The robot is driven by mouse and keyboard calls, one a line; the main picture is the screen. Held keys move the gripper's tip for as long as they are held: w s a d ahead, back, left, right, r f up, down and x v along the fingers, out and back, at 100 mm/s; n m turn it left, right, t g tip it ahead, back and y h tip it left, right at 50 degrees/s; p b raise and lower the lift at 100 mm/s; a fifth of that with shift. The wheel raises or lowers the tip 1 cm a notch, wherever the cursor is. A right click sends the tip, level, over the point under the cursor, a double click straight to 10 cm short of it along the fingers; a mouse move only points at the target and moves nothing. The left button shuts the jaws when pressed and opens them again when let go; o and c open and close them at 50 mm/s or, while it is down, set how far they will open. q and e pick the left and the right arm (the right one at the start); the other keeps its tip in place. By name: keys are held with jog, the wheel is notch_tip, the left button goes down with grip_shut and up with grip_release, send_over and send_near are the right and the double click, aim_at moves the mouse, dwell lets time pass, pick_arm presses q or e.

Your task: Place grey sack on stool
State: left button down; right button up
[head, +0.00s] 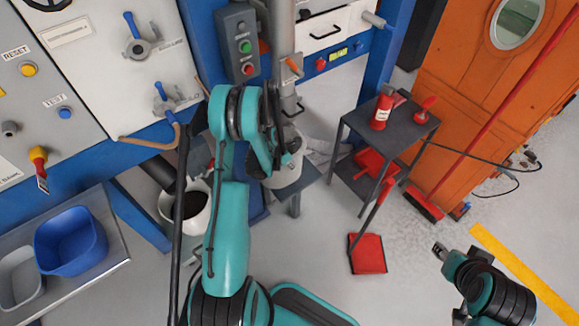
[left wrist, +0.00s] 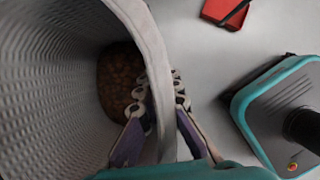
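The grey sack (head: 286,178) is a pale woven sack, partly hidden behind my left arm in the head view. In the left wrist view the sack (left wrist: 50,80) is open at the top with brown grainy material inside. My left gripper (head: 284,158) has one finger inside and one outside the sack's rim; the fingers also show in the left wrist view (left wrist: 160,100) and look shut on the rim. The grey stool (head: 312,182) is under or just behind the sack; I cannot tell whether they touch. My right gripper (head: 439,248) is apart at the lower right, its opening unclear.
A white container with dark contents (head: 188,212) stands left of my arm. A dark table (head: 400,128) holds a red extinguisher (head: 381,112). A red dustpan (head: 367,255) and broom (head: 424,204) are on the floor. A blue bin (head: 70,246) is on the left bench.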

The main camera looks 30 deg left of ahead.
aim_at(295, 150)
pick_arm(q)
jog(key=shift+n+y, duration=0.3)
jog(key=shift+n, duration=0.5)
jog(key=w+a+f+b, duration=0.1)
jog(key=w+f, duration=0.1)
jog(key=w, duration=0.2)
jog(key=w+a+f+b, duration=0.1)
jog(key=w+f+b, duration=0.1)
jog(key=w+f, duration=0.1)
jog(key=w+a+f+b, duration=0.1)
jog(key=w+a+f, duration=0.1)
jog(key=w, duration=0.3)
jog(key=shift+f, duration=0.5)
notch_tip(295, 150, down, 4)
jog(key=shift+r+b, duration=0.1)
jog(key=shift+b, duration=1)
jog(key=c, duration=1.7)
grip_release()
jog(key=shift+d, duration=0.1)
